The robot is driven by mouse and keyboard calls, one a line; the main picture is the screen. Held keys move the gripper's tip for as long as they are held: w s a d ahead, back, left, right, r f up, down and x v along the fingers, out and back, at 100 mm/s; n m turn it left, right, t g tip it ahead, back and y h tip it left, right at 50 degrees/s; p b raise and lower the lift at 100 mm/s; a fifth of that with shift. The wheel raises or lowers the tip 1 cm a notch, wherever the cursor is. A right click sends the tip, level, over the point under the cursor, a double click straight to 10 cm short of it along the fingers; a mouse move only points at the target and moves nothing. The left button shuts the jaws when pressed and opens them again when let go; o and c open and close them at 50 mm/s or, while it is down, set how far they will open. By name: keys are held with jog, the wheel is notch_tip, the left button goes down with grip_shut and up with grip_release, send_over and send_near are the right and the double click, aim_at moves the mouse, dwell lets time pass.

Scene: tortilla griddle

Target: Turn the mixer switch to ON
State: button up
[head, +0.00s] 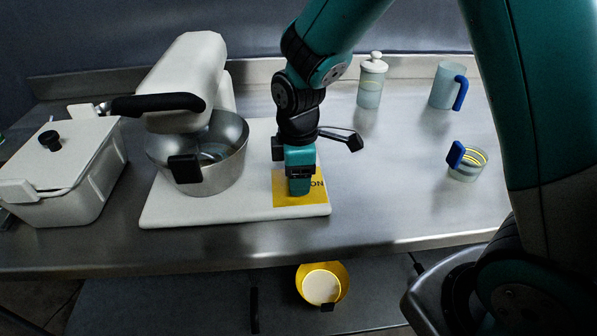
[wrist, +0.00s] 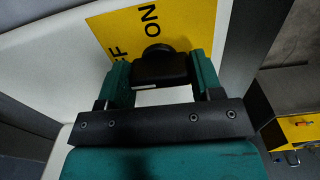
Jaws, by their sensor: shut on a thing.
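The white mixer (head: 190,75) stands at the left of the counter, with a metal bowl (head: 222,160) under its head. On the right of its base is a yellow switch plate (head: 282,199). My gripper (head: 299,188) points down over this plate. In the wrist view the plate (wrist: 112,30) shows "ON" and part of "OFF". The black switch knob (wrist: 160,66) sits between my two fingers (wrist: 160,72), which are shut on it. "ON" reads just beyond the knob. In the head view my gripper hides the knob, and I cannot tell its exact setting.
A white lidded box (head: 65,165) stands left of the mixer. A jar (head: 371,85), a blue-handled jug (head: 445,85) and a blue-handled cup (head: 467,165) stand at the right. A yellow bowl (head: 335,272) is below the counter's front edge.

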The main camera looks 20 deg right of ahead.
jog(key=m+p, duration=0.1)
jog(key=m, duration=0.3)
jog(key=shift+r+m+p, duration=0.1)
jog(key=shift+m+p, duration=0.25)
jog(key=shift+m, duration=0.05)
jog(key=m+p, duration=0.1)
jog(key=m, duration=0.3)
jog(key=shift+m, duration=0.3)
jog(key=m+p, duration=0.1)
jog(key=m, duration=0.3)
jog(key=shift+m+p, duration=0.4)
jog(key=shift+m, duration=1.7)
jog(key=o, duration=0.9)
